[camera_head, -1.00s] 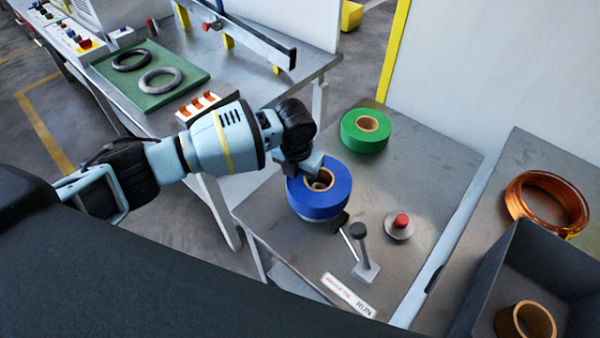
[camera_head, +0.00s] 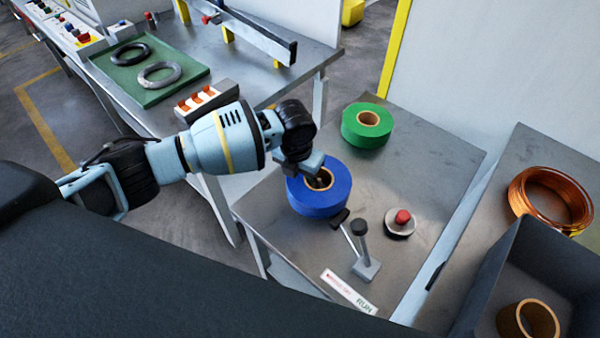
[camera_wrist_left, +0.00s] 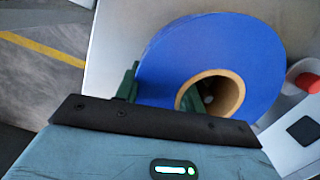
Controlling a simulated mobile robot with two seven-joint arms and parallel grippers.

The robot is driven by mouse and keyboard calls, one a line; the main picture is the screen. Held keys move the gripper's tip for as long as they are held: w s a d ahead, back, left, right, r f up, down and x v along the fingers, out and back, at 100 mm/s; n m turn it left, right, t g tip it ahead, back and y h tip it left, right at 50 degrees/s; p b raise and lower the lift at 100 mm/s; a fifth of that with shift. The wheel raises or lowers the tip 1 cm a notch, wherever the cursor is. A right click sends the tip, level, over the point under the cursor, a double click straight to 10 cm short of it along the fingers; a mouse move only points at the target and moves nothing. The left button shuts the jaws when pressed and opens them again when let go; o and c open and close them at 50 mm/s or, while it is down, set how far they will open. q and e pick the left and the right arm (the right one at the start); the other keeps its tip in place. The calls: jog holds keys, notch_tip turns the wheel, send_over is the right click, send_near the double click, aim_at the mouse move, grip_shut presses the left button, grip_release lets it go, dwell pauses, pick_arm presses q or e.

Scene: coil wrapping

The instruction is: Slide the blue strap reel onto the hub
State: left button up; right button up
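The blue strap reel (camera_head: 335,199) is at the left of the near metal table, flat side up, with a tan core. In the left wrist view the blue reel (camera_wrist_left: 240,55) fills the upper middle. My left gripper (camera_head: 312,172) is over its far left rim. In the left wrist view my left gripper (camera_wrist_left: 160,92) has one green finger outside the rim and one inside the core, shut on the wall between. A small grey part shows inside the core, perhaps the hub; the rest of the hub is hidden. My right gripper is not in view.
A green reel (camera_head: 350,125) lies behind. A grey bin (camera_head: 490,262) holds a tan ring at right. The table between the green reel and button is clear.

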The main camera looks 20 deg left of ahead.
pick_arm(q)
jog(key=o, duration=0.5)
jog(key=shift+c, duration=0.2)
jog(key=shift+o, duration=0.2)
jog(key=shift+s+d+f, duration=0.1)
jog(key=shift+s+f, duration=0.05)
jog(key=shift+f, duration=0.05)
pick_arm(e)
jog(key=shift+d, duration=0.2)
pick_arm(q)
jog(key=r, duration=0.7)
jog(key=shift+s+p, duration=0.2)
jog(key=shift+p, duration=0.1)
jog(key=shift+a+r, duration=0.25)
jog(key=shift+r, duration=0.35)
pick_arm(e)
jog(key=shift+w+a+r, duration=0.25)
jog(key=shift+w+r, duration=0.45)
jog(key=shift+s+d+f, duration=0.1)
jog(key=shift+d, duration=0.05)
